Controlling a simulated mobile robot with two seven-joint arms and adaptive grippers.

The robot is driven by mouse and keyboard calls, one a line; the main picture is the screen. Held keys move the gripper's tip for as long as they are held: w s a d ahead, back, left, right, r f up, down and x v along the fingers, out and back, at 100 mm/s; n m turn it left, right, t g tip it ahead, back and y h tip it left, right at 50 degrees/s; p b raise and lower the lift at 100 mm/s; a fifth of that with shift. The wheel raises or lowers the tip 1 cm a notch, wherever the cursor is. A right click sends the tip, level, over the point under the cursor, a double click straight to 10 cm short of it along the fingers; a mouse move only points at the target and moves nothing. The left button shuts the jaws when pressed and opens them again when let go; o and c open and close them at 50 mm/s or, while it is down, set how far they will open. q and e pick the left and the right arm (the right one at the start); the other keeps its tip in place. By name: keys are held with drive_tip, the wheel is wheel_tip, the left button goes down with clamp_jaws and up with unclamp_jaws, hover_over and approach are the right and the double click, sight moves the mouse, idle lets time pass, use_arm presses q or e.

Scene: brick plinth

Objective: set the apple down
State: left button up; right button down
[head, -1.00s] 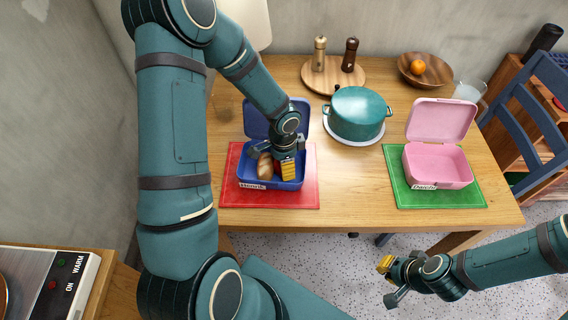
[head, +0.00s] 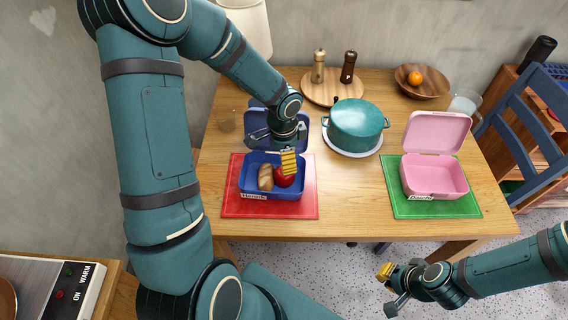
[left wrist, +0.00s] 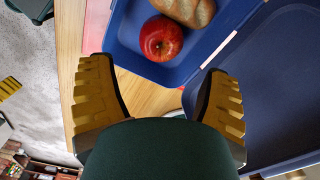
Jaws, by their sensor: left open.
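A red apple (head: 284,177) lies in the blue lunchbox (head: 256,192), to the right of a bread roll (head: 265,177). In the left wrist view the apple (left wrist: 161,39) rests on the box floor beside the roll (left wrist: 186,10). My left gripper (head: 272,156) is above the back of the blue box; its yellow fingers (left wrist: 160,100) are spread, empty and apart from the apple. My right gripper (head: 386,288) hangs in front of the table over the floor, away from the boxes; whether its jaws are open is unclear.
The blue box stands open on a red mat (head: 232,204). An open, empty pink lunchbox (head: 437,180) stands on a green mat (head: 398,207). A teal pot (head: 356,124) is close right of my left gripper. Behind are two mills (head: 348,67) and a fruit bowl (head: 432,88).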

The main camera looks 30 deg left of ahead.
use_arm(q)
drive_tip(key=shift+r, duration=1.45)
